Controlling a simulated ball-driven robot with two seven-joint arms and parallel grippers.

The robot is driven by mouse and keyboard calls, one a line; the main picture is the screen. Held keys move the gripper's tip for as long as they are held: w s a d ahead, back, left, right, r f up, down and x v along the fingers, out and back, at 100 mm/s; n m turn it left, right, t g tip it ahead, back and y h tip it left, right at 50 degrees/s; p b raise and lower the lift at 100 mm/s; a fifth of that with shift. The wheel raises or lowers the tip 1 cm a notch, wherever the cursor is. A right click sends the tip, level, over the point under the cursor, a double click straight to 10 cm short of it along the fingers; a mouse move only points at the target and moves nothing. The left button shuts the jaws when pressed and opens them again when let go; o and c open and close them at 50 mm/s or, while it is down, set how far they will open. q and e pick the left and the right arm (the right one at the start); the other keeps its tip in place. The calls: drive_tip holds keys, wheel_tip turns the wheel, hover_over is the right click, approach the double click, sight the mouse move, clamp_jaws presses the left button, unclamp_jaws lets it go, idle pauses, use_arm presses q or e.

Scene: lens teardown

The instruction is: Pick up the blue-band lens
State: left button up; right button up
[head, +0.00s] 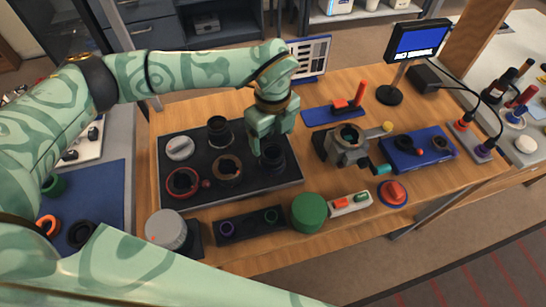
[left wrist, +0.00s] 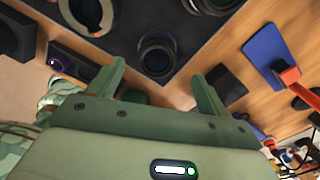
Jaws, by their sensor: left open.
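My left gripper (head: 269,143) is open and points down over the right part of a black tray (head: 283,189). A dark round lens (head: 273,160) stands on the tray just below the fingers, partly hidden by them. In the left wrist view this lens (left wrist: 156,56) shows between and beyond the two open fingertips (left wrist: 159,72), with nothing held. A blue band on it cannot be made out clearly. The tray also holds a red-ringed part (head: 183,183), an orange-brown-ringed part (head: 227,169), a tall black part (head: 218,131) and a grey-white cap (head: 180,148). My right gripper is out of view.
Right of the tray stands a grey housing (head: 347,148) beside a blue mat (head: 417,153). In front are a dark holder (head: 248,224), a green cylinder (head: 308,212) and a red button (head: 393,192). A small screen (head: 418,41) stands at the back.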

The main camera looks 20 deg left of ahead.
sight(272, 151)
use_arm(q)
drive_tip(key=shift+f, duration=0.7)
drive_tip(key=f, duration=0.1)
drive_tip(key=f+b, duration=0.1)
drive_tip(key=f, duration=0.3)
drive_tip(key=shift+s+f+b, duration=0.1)
drive_tip(key=shift+s+b, duration=0.15)
drive_tip(key=shift+b, duration=0.1)
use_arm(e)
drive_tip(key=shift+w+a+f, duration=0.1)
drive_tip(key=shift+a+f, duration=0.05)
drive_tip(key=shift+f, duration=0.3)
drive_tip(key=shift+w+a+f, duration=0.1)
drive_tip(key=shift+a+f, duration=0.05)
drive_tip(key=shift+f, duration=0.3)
use_arm(q)
drive_tip(key=c, duration=1.2)
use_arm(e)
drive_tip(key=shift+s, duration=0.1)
